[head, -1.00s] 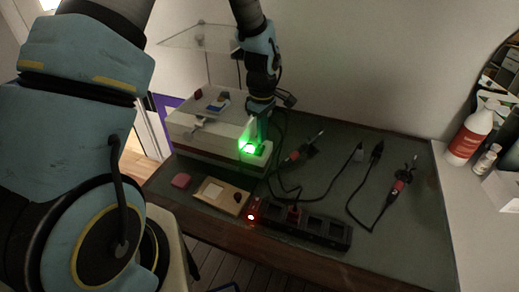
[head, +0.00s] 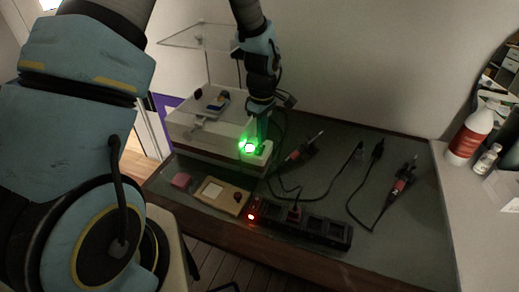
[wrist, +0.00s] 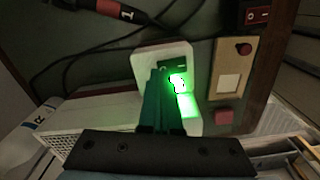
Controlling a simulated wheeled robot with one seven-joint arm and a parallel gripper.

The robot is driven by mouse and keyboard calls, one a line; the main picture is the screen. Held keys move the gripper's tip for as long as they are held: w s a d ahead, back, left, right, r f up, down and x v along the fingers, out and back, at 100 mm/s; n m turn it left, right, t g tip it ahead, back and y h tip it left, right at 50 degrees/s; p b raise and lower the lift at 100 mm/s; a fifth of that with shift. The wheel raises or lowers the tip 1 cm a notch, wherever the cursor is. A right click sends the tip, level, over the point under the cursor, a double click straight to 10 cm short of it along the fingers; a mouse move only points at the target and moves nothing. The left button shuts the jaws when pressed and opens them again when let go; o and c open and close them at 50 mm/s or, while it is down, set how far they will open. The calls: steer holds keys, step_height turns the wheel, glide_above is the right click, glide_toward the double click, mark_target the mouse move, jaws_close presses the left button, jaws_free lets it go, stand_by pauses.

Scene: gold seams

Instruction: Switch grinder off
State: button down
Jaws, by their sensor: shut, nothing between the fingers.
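The grinder (head: 187,132) is a white box with a raised clear shield, at the back left of the bench in the head view. Its switch (head: 249,148) glows bright green on the near right corner; the lit switch also shows in the wrist view (wrist: 178,83). My gripper (head: 262,136) points down at that corner, right beside the lit switch. In the wrist view my gripper (wrist: 160,78) is shut and empty, its fingertips just left of the green light. I cannot tell whether they touch the switch. The fingers hide part of the switch surround.
A wooden board (head: 222,196) with a white square and a pink block (head: 181,181) lie in front of the grinder. A black power strip (head: 310,229) has a lit red switch. Corded hand tools (head: 303,150) lie to the right. Bottles (head: 470,135) stand at far right.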

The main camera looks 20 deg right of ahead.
steer(key=shift+f+b, duration=0.55)
steer(key=shift+f, duration=0.2)
steer(key=shift+r, duration=0.1)
stand_by(0.3)
steer(key=shift+r+p, duration=0.55)
steer(key=shift+r, duration=0.1)
